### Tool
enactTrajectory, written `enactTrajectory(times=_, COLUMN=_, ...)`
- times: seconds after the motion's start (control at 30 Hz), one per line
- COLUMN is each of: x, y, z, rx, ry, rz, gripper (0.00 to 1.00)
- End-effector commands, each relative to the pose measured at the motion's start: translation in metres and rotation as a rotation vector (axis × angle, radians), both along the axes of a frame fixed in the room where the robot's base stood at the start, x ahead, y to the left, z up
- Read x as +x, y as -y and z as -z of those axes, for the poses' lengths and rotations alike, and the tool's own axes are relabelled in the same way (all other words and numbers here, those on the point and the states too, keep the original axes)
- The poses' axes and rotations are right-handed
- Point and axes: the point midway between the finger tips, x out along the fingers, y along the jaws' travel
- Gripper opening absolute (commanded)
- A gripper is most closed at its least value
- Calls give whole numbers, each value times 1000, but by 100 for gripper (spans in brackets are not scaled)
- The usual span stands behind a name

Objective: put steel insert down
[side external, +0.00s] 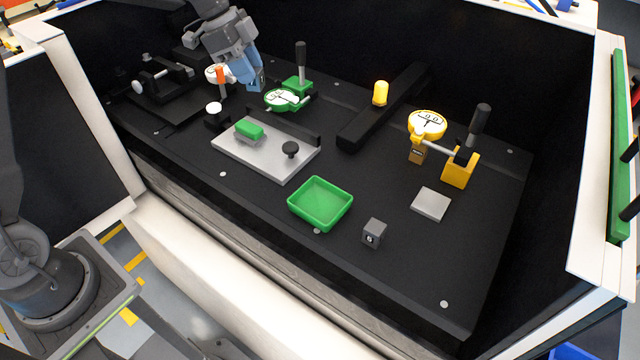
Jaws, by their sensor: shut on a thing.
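My gripper (256,86), with blue fingers, is at the back left, above the black work plate and left of the green dial clamp. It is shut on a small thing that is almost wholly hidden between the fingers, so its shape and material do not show. A small grey cube (374,233) with a dark mark on its face stands on the plate near the front edge, right of the green tray. I cannot tell from its look whether it is a steel insert.
A green tray (320,222) and a flat grey square (431,204) lie at the front. A green block (249,131) lies on a silver plate (281,166). The green clamp (296,87) and yellow clamp (461,167) have upright handles. A brown block (417,155) sits below the yellow dial (427,122).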

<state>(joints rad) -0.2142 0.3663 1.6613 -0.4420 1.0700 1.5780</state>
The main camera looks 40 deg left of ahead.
Motion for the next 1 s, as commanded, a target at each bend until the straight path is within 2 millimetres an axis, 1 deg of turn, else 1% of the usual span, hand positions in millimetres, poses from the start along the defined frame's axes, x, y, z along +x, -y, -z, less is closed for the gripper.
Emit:
enactTrajectory(times=0.03, x=-13, y=21, z=1, rx=-1, ry=0, rz=77, gripper=0)
enactTrajectory(times=0.1, x=-29, y=43, z=4, rx=-1, ry=-2, rz=173, gripper=0)
enactTrajectory(times=0.2, x=-50, y=69, z=9, rx=-1, ry=-3, rz=289, gripper=0)
enactTrajectory(times=0.3, x=-67, y=86, z=12, rx=0, ry=-3, rz=376, gripper=0)
enactTrajectory(times=0.4, x=-78, y=96, z=14, rx=0, ry=-3, rz=430, gripper=0)
enactTrajectory(times=0.57, x=-85, y=112, z=21, rx=-1, ry=-6, rz=465, gripper=0)
enactTrajectory(times=0.67, x=-85, y=130, z=33, rx=-2, ry=-8, rz=468, gripper=0)
enactTrajectory(times=0.9, x=-83, y=183, z=64, rx=-1, ry=-8, rz=466, gripper=0)
enactTrajectory(times=1.0, x=-83, y=200, z=75, rx=0, ry=-7, rz=464, gripper=0)
